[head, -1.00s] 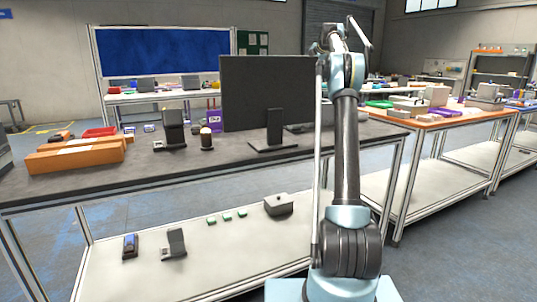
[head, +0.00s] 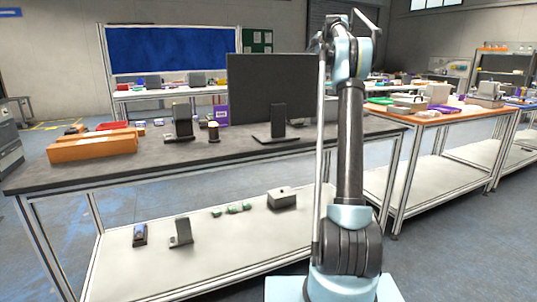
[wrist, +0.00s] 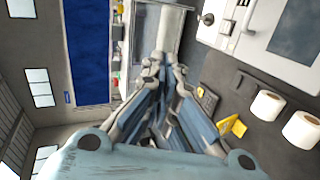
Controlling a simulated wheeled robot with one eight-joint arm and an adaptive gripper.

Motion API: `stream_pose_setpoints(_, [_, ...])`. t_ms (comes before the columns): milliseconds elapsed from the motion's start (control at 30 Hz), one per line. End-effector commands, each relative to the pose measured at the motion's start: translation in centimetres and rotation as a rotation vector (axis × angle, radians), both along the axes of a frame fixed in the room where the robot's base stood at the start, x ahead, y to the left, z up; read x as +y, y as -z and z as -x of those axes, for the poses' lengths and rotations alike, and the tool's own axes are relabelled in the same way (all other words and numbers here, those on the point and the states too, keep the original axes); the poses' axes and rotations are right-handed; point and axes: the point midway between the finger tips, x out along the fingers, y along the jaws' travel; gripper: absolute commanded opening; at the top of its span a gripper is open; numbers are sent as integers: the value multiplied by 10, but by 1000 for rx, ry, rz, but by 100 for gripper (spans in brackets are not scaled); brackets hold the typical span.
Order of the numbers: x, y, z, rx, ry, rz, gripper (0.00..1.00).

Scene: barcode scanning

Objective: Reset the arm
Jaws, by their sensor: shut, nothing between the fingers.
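My arm stands upright in the right half of the head view, folded near the top of the picture. My gripper shows in the wrist view (wrist: 164,70), its fingers closed together with nothing between them. It hangs clear of everything I can see. In the head view the gripper is too small and too hidden by the arm to make out.
A dark-topped bench (head: 205,152) stands before me with orange boxes (head: 92,146), a black monitor (head: 252,90) and a stand-like device (head: 181,122). Its lower shelf holds small items. A wooden-topped bench (head: 436,120) is at right. White rolls (wrist: 266,105) show in the wrist view.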

Motion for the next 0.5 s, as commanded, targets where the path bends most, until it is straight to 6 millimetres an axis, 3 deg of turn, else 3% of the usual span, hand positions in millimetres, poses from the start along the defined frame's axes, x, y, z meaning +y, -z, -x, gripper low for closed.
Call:
stream_pose_setpoints(267, [2,-56,35,-162,126,-144,0])
stream_pose_setpoints(500, [-14,-90,87,-285,301,-295,0])
